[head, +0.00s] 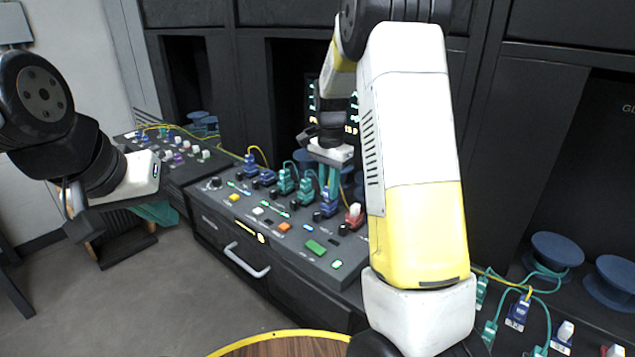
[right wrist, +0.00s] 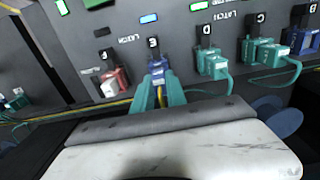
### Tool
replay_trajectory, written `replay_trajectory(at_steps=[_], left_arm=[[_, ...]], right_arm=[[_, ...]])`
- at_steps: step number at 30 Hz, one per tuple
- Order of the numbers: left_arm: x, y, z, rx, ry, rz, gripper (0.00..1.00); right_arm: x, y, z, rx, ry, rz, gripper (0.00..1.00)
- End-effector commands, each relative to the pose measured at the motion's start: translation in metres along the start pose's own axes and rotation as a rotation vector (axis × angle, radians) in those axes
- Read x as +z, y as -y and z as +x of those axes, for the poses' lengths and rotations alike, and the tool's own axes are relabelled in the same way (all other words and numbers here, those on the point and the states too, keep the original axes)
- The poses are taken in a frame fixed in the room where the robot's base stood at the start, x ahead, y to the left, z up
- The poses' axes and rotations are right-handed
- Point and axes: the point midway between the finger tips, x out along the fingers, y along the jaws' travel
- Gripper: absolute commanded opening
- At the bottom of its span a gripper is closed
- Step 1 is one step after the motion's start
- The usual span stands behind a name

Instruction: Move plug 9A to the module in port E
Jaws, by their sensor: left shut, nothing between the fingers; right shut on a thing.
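My right gripper (head: 328,182) reaches down over the sloped console. Its teal fingers, also in the right wrist view (right wrist: 158,96), are shut on a blue plug (right wrist: 157,71) with a yellow cable. This plug is lined up with the black module (right wrist: 153,53) at the port labelled E and appears to touch it; how deep it sits I cannot tell. The blue plug also shows in the head view (head: 328,206). The number on it is not readable. My left gripper (head: 158,213) is shut and empty, away from the console on the left.
A red plug (right wrist: 112,82) sits on one side of port E, and a teal plug (right wrist: 213,65) at port D on the other. More teal plugs (head: 286,182) and blue ones line the console. Another panel (head: 180,165) stands at the far left. Loose-cabled plugs (head: 518,312) are at lower right.

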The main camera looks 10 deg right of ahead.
Motion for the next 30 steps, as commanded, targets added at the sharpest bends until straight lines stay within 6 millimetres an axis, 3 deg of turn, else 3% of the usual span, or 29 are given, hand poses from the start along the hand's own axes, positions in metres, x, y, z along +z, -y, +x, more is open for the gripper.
replay_trajectory(at_steps=[30], left_arm=[[0.0, 0.0, 0.0, 0.0, 0.0, 0.0, 0.0]], right_arm=[[0.0002, -0.0003, 0.0079, 0.001, 0.001, 0.0, 0.0]])
